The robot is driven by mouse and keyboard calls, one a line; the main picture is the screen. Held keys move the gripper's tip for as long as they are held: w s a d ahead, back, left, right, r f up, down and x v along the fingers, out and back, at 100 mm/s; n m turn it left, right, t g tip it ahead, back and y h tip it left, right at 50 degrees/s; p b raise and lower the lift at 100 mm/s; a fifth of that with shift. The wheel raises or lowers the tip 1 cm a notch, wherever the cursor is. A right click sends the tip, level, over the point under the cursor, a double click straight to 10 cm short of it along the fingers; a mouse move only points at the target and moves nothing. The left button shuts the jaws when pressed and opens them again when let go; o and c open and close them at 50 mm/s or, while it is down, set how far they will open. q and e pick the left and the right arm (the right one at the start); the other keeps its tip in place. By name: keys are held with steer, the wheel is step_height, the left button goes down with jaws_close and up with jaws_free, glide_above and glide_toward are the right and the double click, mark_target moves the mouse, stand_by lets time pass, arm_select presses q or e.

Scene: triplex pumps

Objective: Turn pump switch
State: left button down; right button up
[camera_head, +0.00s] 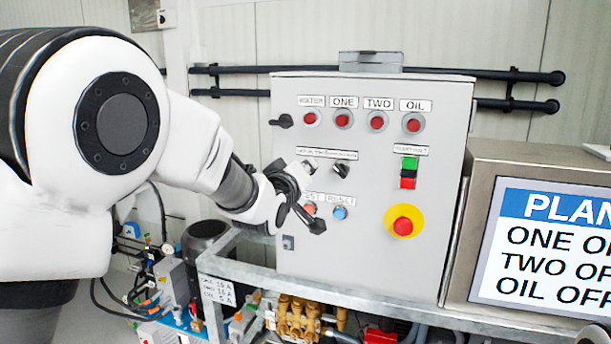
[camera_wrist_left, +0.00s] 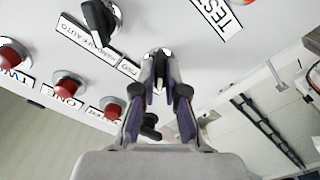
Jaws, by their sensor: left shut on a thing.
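The grey control panel (camera_head: 440,255) stands upright in front of me. Two pump switches sit in its middle row: the left pump switch (camera_head: 308,166) and the right pump switch (camera_head: 340,169). My left gripper (camera_head: 297,178) is against the panel at the left switch and partly covers it. In the left wrist view, the left gripper's fingers (camera_wrist_left: 158,84) close around the left switch (camera_wrist_left: 158,56), whose knob is mostly hidden between the fingertips. The right switch (camera_wrist_left: 98,22), with a black handle, stands free beside it. My right gripper is not in view.
Red lamps (camera_head: 376,121) line the panel's top. A blue RESET button (camera_head: 340,213) and a red emergency stop (camera_head: 403,225) on yellow sit lower. A black handle (camera_head: 283,121) juts from the left side. A screen (camera_head: 550,245) stands right; a metal rail (camera_head: 360,293) runs below.

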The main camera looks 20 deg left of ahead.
arm_select(q)
steer(key=shift+r+n, duration=0.1)
steer(key=shift+n, duration=0.4)
steer(key=c, duration=1.2)
jaws_free()
steer(key=s, duration=1.2)
steer(key=shift+a, duration=0.25)
steer(key=shift+w, duration=0.1)
